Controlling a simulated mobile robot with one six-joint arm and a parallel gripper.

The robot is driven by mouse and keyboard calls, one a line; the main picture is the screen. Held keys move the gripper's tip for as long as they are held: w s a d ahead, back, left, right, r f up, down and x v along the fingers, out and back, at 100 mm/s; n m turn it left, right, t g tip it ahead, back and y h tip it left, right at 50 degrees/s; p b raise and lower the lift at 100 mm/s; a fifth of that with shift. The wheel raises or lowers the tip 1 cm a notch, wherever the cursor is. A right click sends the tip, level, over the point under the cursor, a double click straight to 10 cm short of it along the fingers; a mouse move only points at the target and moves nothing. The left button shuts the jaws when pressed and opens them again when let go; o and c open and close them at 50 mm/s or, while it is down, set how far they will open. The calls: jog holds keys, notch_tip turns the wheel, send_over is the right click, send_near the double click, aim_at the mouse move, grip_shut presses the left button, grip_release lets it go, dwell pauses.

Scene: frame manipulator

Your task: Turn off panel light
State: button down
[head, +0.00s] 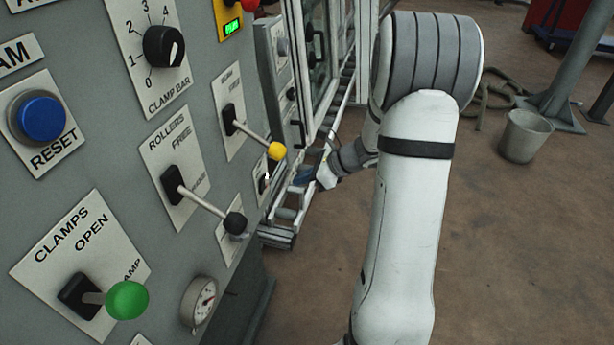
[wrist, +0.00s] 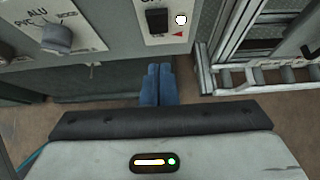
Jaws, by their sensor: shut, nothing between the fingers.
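In the wrist view, a black rocker switch (wrist: 157,20) sits on a white plate with a white round mark and a small red triangle. The plate's label is cut off at the top, so I cannot read whether it is the panel light switch. My gripper (wrist: 155,72) has blue fingers shut together, with nothing between them, just below that plate in the picture. In the head view my gripper (head: 304,174) is small and partly hidden by my wrist, near the far end of the grey panel. A small plate with a black switch (head: 263,182) shows beside it there.
A grey rotary knob (wrist: 56,38) marked ALU and PVC is left of the switch. Levers with yellow (head: 277,151), black (head: 235,223) and green (head: 127,299) knobs stick out of the panel. A metal frame (wrist: 265,75) is at right. A bucket (head: 524,136) stands on open floor.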

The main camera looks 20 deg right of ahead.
aim_at(264, 184)
jog(key=w+a, duration=0.1)
jog(key=a, duration=0.1)
jog(key=w+a+f, duration=0.1)
jog(key=w+a, duration=0.1)
jog(key=w+a+f+b, duration=0.1)
jog(key=a, duration=0.1)
jog(key=shift+w+a+f, duration=0.2)
jog(key=shift+w+f, duration=0.05)
jog(key=shift+w, duration=0.05)
